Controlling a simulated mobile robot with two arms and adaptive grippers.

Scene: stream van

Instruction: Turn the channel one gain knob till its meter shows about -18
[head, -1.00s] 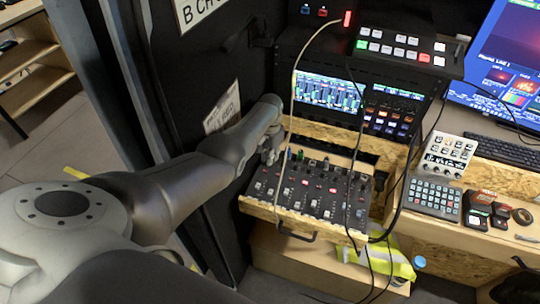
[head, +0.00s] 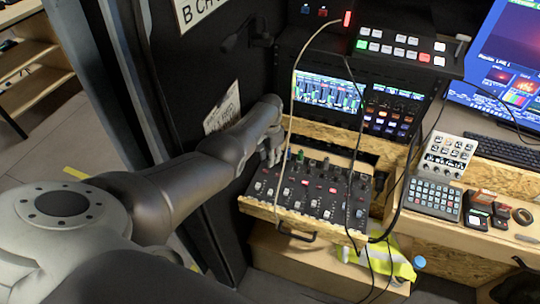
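The audio mixer (head: 312,192) lies in a pulled-out wooden drawer, with rows of knobs and lit red buttons. My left gripper (head: 270,158) is at the mixer's back left corner, close to the top-left knobs. Its fingers are small and partly hidden by my wrist, so I cannot tell whether they touch a knob or are open. The channel one gain knob cannot be made out there. A screen with green level bars (head: 328,92) is in the rack behind; its figures are too small to read. My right gripper is not in view.
A cable (head: 292,110) hangs in front of the screen and over the mixer's left part. A black cable (head: 357,150) crosses its right side. A switcher panel (head: 408,45) stands above. Keypads (head: 433,198) and a keyboard (head: 508,152) are on the right desk. A black wall panel stands left.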

